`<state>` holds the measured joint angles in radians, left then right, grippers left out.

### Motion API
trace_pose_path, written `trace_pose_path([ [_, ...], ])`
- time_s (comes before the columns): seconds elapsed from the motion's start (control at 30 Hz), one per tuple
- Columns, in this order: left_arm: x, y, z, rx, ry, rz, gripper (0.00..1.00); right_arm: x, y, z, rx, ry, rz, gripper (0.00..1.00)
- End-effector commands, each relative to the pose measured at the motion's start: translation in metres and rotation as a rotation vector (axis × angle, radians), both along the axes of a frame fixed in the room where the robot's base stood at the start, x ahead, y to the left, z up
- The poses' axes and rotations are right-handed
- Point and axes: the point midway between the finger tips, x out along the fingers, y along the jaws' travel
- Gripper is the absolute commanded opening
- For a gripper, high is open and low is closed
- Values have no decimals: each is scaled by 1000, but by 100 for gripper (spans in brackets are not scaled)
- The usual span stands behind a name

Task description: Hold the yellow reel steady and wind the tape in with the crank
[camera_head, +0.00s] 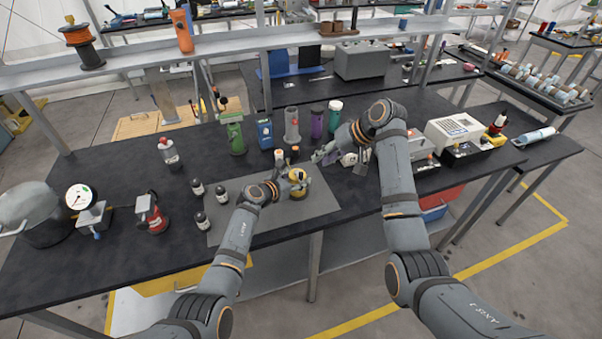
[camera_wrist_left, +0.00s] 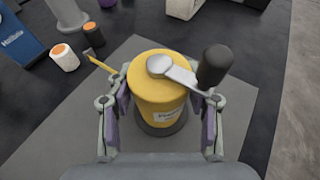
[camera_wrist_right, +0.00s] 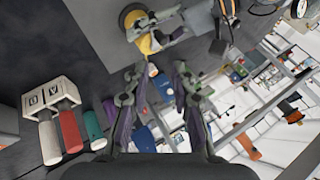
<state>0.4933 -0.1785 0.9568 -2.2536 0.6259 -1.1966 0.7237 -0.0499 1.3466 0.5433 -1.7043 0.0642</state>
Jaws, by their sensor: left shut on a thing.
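The yellow reel (camera_wrist_left: 158,100) stands upright on the grey mat (camera_wrist_left: 85,120), with a grey crank arm and a black crank knob (camera_wrist_left: 215,65) on top. A short yellow tape end (camera_wrist_left: 100,62) sticks out from its far left side. My left gripper (camera_wrist_left: 160,112) has its fingers on both sides of the reel, shut on it. In the head view the reel (camera_head: 297,178) is partly hidden by my left gripper. My right gripper (camera_head: 323,155) is open and empty, to the right of the reel and apart from it. Its fingers (camera_wrist_right: 155,90) stand apart in the right wrist view.
Behind the mat stand a green holder (camera_head: 234,135), a blue box (camera_head: 265,133) and several cylinders. A white-topped machine (camera_head: 455,132) is at the right. A shelf (camera_head: 240,38) runs above the back edge.

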Motion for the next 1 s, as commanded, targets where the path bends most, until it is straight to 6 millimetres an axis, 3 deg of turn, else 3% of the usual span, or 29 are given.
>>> trace_pose_path([
  [0.2, 0, 0, 0, 0, 0, 0, 0, -10, -7, -1, -108, -379, 438, 25],
  [0.4, 0, 0, 0, 0, 0, 0, 0, -15, -9, 0, -176, -583, 659, 25],
  [0.73, 0, 0, 0, 0, 0, 0, 0, -13, -3, -6, -190, -627, 705, 25],
  [1.0, 0, 0, 0, 0, 0, 0, 0, 5, 34, -47, -189, -623, 705, 25],
])
